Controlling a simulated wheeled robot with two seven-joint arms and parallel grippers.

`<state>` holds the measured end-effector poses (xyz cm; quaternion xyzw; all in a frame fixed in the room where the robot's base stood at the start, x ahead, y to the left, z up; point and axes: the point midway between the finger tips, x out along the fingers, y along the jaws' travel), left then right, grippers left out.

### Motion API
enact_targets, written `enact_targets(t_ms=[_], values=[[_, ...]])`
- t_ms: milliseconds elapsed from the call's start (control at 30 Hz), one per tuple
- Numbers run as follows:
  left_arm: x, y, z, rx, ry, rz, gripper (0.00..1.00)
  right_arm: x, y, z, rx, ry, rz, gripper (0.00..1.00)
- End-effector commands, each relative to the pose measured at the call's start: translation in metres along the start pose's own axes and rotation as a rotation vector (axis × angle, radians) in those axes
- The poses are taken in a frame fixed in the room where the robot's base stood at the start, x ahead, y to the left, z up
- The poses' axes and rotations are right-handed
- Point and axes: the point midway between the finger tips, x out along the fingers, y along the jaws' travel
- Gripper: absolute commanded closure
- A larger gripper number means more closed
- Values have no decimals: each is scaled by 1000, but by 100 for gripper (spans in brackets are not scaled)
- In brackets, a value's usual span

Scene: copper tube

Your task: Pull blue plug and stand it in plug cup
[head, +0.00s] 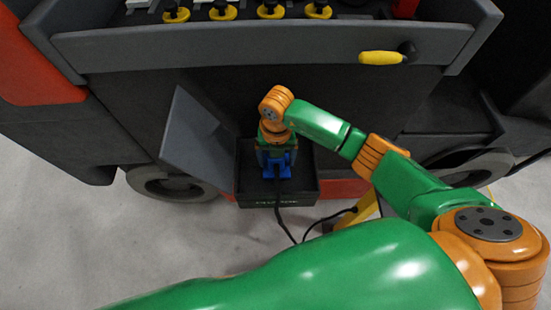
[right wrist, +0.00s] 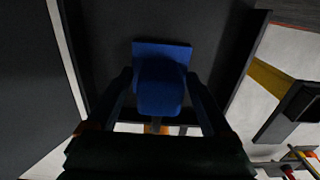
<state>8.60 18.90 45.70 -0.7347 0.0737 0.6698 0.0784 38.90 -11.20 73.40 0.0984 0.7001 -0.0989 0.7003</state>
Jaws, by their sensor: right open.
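The blue plug (head: 277,171) is at the open dark box (head: 308,186), within its outline in the head view. I take this box, with green lettering on its front, to be the plug cup. A black cable runs from the plug over the box's front side. My right gripper (head: 276,158) points down over the plug. In the right wrist view the blue plug (right wrist: 161,75) sits between the two fingers of my right gripper (right wrist: 158,84), which are open around it. Whether the plug touches the box floor is hard to tell. My left gripper is out of view.
A grey slanted panel (head: 192,135) stands close left of the box. A grey shelf edge (head: 270,48) with a yellow handle (head: 381,57) lies above. Several yellow-and-black knobs (head: 268,11) line the shelf. A yellow post (head: 366,208) stands right of the box.

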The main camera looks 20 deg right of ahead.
Motion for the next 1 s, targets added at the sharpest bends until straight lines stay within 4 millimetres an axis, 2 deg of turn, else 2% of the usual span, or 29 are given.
enact_targets(t_ms=[533,833,867,1000], values=[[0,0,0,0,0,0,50,0,0,0,1,0,1,15],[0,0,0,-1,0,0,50,0,0,0,0,1,1,96],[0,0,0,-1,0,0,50,0,0,0,0,1,1,100],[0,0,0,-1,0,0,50,0,0,0,0,0,1,100]])
